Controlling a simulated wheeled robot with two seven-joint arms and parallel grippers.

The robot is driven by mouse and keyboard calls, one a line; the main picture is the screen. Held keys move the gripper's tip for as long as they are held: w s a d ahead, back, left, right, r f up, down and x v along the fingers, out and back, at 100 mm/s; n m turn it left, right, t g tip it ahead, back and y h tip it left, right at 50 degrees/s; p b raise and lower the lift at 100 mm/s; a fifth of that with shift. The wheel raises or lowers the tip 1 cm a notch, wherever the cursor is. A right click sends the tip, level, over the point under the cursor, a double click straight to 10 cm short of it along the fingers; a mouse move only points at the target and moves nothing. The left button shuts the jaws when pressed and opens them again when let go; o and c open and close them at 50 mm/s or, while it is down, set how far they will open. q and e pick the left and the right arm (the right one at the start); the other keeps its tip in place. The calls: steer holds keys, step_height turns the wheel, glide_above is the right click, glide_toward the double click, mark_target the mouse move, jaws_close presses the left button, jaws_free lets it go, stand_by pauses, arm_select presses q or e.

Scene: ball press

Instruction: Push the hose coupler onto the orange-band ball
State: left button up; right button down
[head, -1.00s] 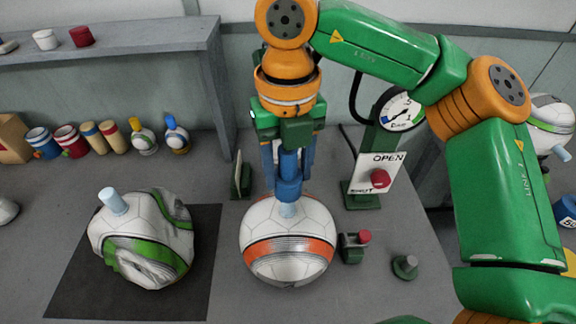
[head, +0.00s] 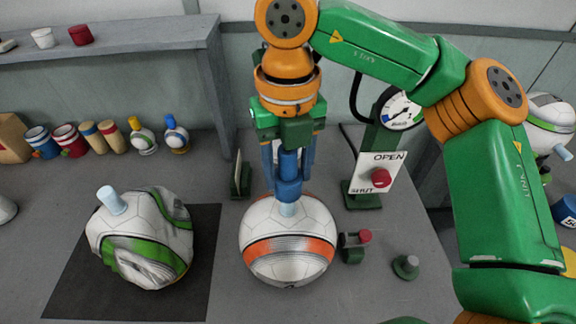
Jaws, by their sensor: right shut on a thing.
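The white ball with an orange band (head: 291,247) sits on the bench in the middle, round in shape. A pale blue stem (head: 288,209) stands up from its top. The blue hose coupler (head: 288,188) is upright directly over this stem and appears to meet its top; how far it is seated I cannot tell. My right gripper (head: 288,160) is shut on the coupler from above. A crumpled ball with a green band (head: 140,250) lies on a dark mat (head: 75,295) at the left, with its own pale blue stem. My left gripper is out of view.
A gauge post (head: 396,112) with an OPEN/SHUT plate and red knob (head: 380,178) stands right of my gripper. Several small containers line the back left.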

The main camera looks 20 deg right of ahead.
mark_target(288, 154)
steer(key=shift+f+b, duration=1.75)
steer(key=shift+f, duration=0.25)
steer(key=shift+c, duration=0.8)
jaws_free()
step_height(288, 154, up, 7)
steer(key=shift+r+p, duration=0.15)
steer(key=shift+p, duration=0.6)
